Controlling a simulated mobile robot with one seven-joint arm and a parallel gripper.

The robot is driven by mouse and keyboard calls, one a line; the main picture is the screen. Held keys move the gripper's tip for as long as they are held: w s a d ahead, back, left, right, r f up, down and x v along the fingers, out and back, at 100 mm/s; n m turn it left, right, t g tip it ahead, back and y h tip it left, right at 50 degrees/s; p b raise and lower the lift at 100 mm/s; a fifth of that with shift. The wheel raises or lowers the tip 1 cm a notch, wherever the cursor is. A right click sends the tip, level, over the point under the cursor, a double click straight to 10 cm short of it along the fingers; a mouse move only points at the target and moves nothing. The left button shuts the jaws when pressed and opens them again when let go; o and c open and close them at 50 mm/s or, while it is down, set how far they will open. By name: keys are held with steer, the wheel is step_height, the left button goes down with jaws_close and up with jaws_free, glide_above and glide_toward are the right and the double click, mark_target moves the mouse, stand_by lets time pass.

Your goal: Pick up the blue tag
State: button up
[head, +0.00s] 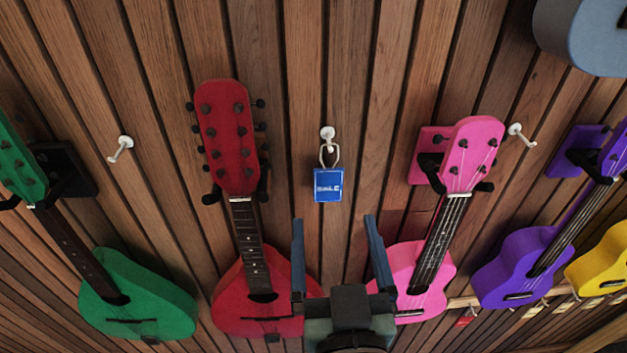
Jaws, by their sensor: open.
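The blue tag (328,185) is a small blue card with white lettering. It hangs by a pale loop from a white hook (327,134) on the slatted wooden wall, between the red and the pink ukulele. My gripper (334,220) is in the lower middle of the head view, with its two dark fingers spread apart and pointing up the picture. It is open and empty. In the picture the tag appears just above the gap between the fingertips. How far apart they are in depth I cannot tell.
A red ukulele (250,283) hangs left of the tag and a pink one (426,262) hangs right. Green (150,290), purple (512,260) and yellow (600,260) ukuleles hang farther out. Bare white hooks (121,148) stick out nearby. The wall around the tag is clear.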

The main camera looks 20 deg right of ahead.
mark_target(329, 170)
steer(key=p+x, duration=0.1)
steer(key=x, duration=0.4)
steer(key=p+x, duration=0.1)
steer(key=x, duration=0.5)
steer(key=shift+w+d+p, duration=0.2)
steer(key=shift+d+p, duration=0.15)
steer(key=shift+p, duration=0.05)
steer(key=shift+w+d+f, duration=0.15)
steer(key=shift+w+f, duration=0.1)
steer(key=shift+w, duration=0.35)
steer(key=c, duration=1.4)
steer(key=shift+r, duration=0.15)
